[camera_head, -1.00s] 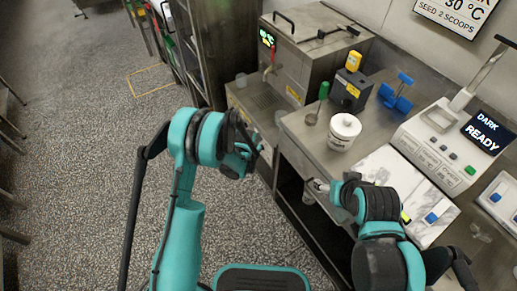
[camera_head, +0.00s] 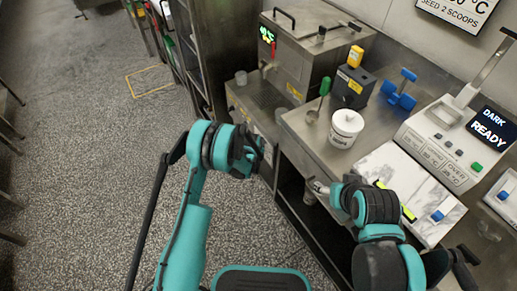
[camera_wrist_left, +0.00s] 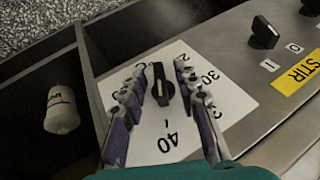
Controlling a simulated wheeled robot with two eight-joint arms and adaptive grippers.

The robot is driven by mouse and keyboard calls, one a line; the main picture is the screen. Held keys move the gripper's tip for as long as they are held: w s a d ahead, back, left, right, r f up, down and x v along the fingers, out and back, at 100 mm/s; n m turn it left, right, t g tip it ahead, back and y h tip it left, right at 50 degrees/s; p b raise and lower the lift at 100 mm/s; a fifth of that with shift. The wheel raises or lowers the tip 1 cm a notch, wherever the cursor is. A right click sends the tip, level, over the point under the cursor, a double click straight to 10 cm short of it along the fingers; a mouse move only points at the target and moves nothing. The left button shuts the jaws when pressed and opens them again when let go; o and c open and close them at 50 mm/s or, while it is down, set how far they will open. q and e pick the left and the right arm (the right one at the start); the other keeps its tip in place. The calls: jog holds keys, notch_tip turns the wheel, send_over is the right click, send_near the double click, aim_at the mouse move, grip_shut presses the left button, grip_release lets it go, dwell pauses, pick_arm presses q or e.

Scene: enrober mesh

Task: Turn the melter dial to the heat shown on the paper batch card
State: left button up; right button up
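In the left wrist view a black dial knob (camera_wrist_left: 161,85) sits on a white plate (camera_wrist_left: 165,145) printed with numbers, 30 and 40 among them. My left gripper (camera_wrist_left: 163,97) is open, with one finger on each side of the knob; I cannot tell whether they touch it. In the head view my left gripper (camera_head: 258,152) is low beside the steel counter, and the dial is hidden. A wall sign (camera_head: 455,12) at the top right is cut off and shows "0 °C" and "SEED 2 SCOOPS". My right gripper (camera_head: 322,188) is at the counter's front edge, its fingers unclear.
A steel machine (camera_head: 300,62) with a green display stands at the back. A white tub (camera_head: 345,128), black box (camera_head: 352,88) and blue-handled item (camera_head: 398,94) stand on the counter. Another black knob (camera_wrist_left: 263,35) and a yellow STIR label (camera_wrist_left: 298,75) lie right of the dial.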

pick_arm(q)
grip_shut()
jog(key=g+h, duration=0.2)
jog(key=shift+w+r+n+g, duration=0.1)
jog(key=shift+w+n+g, duration=0.1)
jog(key=shift+n+g, duration=0.2)
jog(key=shift+w+n+g+h, duration=0.1)
jog(key=shift+n+g+h, duration=0.2)
jog(key=shift+g+h, duration=0.75)
jog(key=shift+g, duration=0.25)
grip_release()
